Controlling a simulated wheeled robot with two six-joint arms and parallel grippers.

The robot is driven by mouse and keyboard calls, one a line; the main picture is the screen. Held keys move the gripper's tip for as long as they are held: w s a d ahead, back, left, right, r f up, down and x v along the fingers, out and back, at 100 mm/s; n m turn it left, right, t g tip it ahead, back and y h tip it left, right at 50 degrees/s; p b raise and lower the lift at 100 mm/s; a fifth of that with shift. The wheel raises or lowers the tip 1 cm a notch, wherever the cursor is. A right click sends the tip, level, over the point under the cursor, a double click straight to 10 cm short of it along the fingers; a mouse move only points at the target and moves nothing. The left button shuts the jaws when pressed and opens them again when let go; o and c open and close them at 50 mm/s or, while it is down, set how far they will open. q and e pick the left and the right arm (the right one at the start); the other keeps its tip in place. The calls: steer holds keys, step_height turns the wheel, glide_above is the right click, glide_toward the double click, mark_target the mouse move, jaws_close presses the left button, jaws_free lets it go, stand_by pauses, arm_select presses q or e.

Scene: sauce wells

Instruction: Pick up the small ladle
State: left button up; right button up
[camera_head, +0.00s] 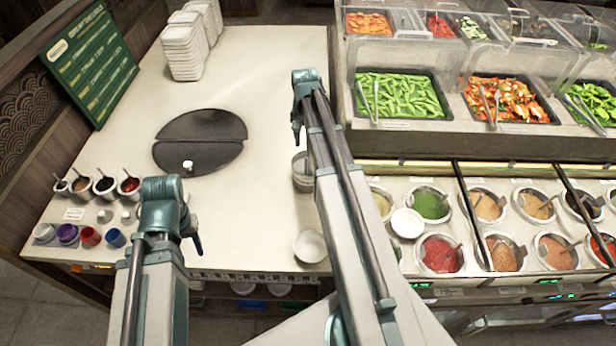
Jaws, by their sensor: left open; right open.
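Several small ladles stand in the condiment pots at the left of the table, including one in the red sauce pot (129,185) and one in the dark pot (104,186). Other ladles rest in the sauce wells at the right, such as the red well (439,254) and the green well (431,204). I cannot tell which is the small ladle. My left gripper (196,243) is open and empty, right of the pots.
A black round plate (200,128) lies on the white table (270,60). Stacked white trays (184,50) stand at the back. A green menu board (90,62) leans at the left. A white bowl (309,246) stands near the front edge. Vegetable bins (398,97) fill the raised counter.

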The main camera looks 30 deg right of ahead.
mark_target(307, 167)
step_height(307, 167, down, 8)
steer(key=b, duration=0.7)
steer(key=shift+f+b, duration=0.15)
steer(key=shift+b, duration=0.15)
steer(key=f+b, duration=0.5)
steer(key=shift+s+f, duration=0.1)
steer(key=shift+s, duration=0.1)
jaws_close()
